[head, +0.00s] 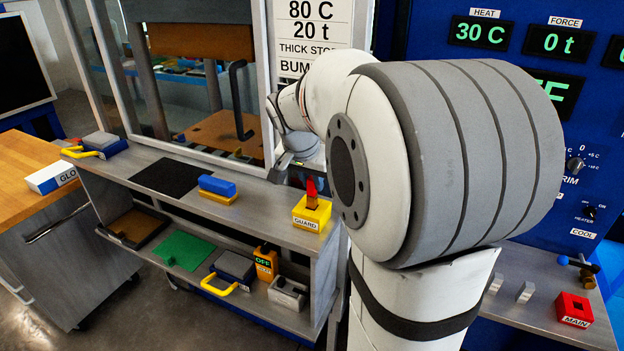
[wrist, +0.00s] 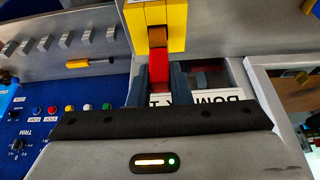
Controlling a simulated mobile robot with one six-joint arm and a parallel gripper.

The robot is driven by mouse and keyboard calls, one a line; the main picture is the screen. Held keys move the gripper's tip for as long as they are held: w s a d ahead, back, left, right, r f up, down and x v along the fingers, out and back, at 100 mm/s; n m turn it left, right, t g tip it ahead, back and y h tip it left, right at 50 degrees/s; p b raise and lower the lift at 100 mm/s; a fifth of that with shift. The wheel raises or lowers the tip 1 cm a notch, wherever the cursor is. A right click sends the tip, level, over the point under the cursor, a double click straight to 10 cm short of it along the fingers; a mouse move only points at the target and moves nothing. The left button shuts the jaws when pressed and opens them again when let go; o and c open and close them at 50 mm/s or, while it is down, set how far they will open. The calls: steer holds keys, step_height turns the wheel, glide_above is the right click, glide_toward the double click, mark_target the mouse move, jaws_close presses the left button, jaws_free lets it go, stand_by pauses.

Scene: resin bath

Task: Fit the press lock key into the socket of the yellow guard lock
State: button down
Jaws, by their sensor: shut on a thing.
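The yellow guard lock (head: 312,215) sits near the right end of the grey shelf, with a GUARD label on its front. In the wrist view the yellow lock (wrist: 143,30) is just beyond my fingertips. My gripper (wrist: 158,82) is shut on the red press lock key (wrist: 159,74). The brown end of the key (wrist: 158,47) points at the lock and overlaps it in the picture. In the head view a red piece (head: 311,194) shows upright at the lock's top. I cannot tell whether the key's end is inside the socket, which is hidden.
A blue block on a yellow base (head: 217,188) and a black mat (head: 170,178) lie left of the lock. The press frame stands behind the shelf. The lower shelf holds a green sheet (head: 184,249) and an orange device (head: 266,262). A red MAIN block (head: 574,309) is at right.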

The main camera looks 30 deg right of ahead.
steer(key=shift+f+b, duration=1)
steer(key=shift+f, duration=0.15)
steer(key=c, duration=1.3)
jaws_free()
steer(key=shift+o, duration=0.2)
steer(key=v, duration=0.8)
step_height(320, 180, up, 12)
steer(key=p, duration=0.8)
glide_above(310, 181)
steer(key=s+a, duration=0.1)
steer(key=a, duration=0.1)
steer(key=shift+s+d, duration=0.15)
steer(key=shift+d, duration=0.05)
